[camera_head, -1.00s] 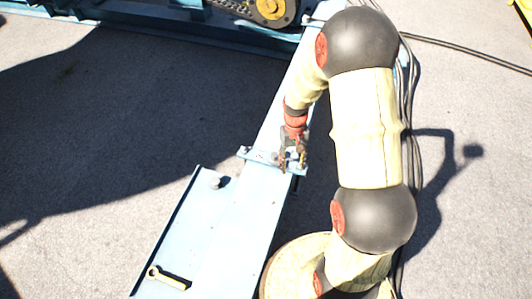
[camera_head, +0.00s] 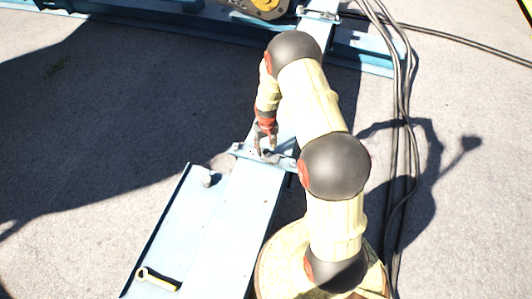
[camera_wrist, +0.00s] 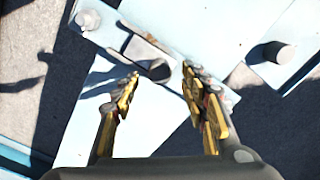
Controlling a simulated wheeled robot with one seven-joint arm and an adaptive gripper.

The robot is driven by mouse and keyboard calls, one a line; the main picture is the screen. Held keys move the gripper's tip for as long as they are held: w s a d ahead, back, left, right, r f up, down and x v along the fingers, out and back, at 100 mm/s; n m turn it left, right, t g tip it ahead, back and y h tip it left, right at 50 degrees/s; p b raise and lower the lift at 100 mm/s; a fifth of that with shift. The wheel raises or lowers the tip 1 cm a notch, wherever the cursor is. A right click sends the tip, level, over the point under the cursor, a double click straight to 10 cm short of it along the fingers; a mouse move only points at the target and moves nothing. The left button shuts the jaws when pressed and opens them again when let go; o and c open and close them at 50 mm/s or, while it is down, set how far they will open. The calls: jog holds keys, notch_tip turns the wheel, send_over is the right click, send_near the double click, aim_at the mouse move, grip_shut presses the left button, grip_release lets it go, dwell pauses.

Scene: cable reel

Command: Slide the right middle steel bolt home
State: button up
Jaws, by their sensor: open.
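My gripper (camera_head: 264,153) is over the pale blue crossbar (camera_head: 240,154) on the long beam. In the wrist view my gripper (camera_wrist: 160,74) is open, its fingers apart on either side of a dark steel bolt (camera_wrist: 158,70). The bolt stands at the end of a dark slot in the crossbar plate. I cannot tell whether either finger touches it. A lighter round bolt (camera_wrist: 88,18) sits at the upper left end of the plate. The head view does not clearly show which bolt is the right middle one.
A side plate (camera_head: 165,235) carries a steel stud (camera_head: 207,180), also in the wrist view (camera_wrist: 278,52), and a yellow wrench (camera_head: 157,279). Black cables (camera_head: 400,110) run down the right. Blue framework and a yellow hub (camera_head: 268,5) stand at the back.

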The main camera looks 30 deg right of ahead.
aim_at(267, 151)
notch_tip(267, 151, down, 4)
jog(key=shift+f+b, duration=0.1)
jog(key=shift+b, duration=0.55)
jog(key=shift+c, duration=0.8)
grip_shut()
